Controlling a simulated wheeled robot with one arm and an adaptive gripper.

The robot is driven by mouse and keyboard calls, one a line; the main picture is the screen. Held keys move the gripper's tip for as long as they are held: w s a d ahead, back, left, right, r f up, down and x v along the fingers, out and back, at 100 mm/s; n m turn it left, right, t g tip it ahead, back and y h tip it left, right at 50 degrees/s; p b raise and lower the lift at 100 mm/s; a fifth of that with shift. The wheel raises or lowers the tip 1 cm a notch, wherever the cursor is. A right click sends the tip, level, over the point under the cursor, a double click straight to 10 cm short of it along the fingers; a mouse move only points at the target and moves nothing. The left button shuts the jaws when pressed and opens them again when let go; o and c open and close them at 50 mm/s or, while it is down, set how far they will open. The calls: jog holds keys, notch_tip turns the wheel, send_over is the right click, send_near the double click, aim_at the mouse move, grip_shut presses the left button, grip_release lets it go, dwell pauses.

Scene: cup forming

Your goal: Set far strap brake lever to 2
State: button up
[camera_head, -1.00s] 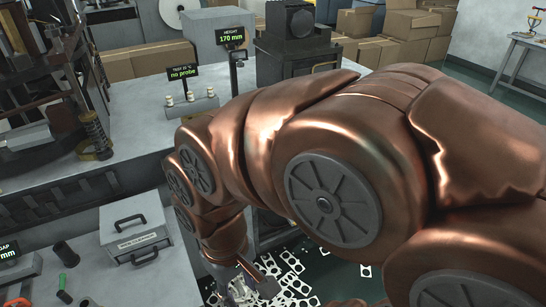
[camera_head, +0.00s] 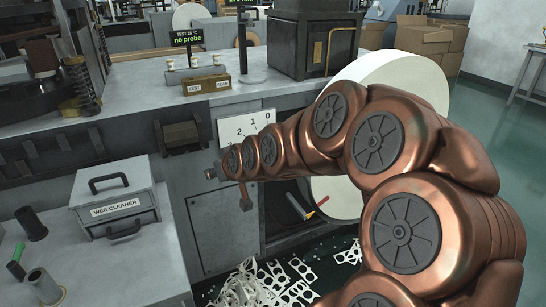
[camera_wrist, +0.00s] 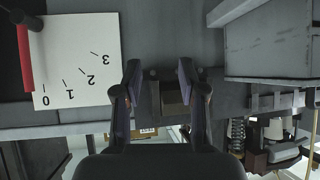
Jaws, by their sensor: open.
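A white scale plate (camera_wrist: 75,60) marked 0 to 3 is on the left of the wrist view, upside down. A red lever (camera_wrist: 25,58) runs along the plate's outer edge beside the 0 mark, apart from the 2. The plate also shows in the head view (camera_head: 233,126), partly behind my arm, which hides the lever there. My gripper (camera_wrist: 159,72) is open and empty, to the right of the plate in the wrist view. In the head view, my arm's end (camera_head: 212,173) is before the machine front, below and left of the plate.
A large white reel (camera_head: 398,72) stands behind my arm. A red bar (camera_head: 322,201) shows low by the cabinet. The web cleaner box (camera_head: 115,195) sits on the bench at left. A dark block (camera_head: 182,135) protrudes from the machine front. Punched scrap (camera_head: 285,280) lies below.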

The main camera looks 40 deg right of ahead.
jog(key=d+f+m+t+h+b, duration=0.2)
jog(key=d+t+h+b, duration=0.3)
jog(key=d, duration=0.6)
jog(key=d+f+m+h+b, duration=0.1)
jog(key=d+m+h+b, duration=0.1)
jog(key=d+b, duration=0.7)
jog(key=shift+w+d+r+p, duration=0.15)
jog(key=shift+w+d+p, duration=0.35)
jog(key=shift+w+d, duration=2.6)
jog(key=shift+a, duration=0.1)
jog(key=shift+c, duration=0.3)
grip_shut()
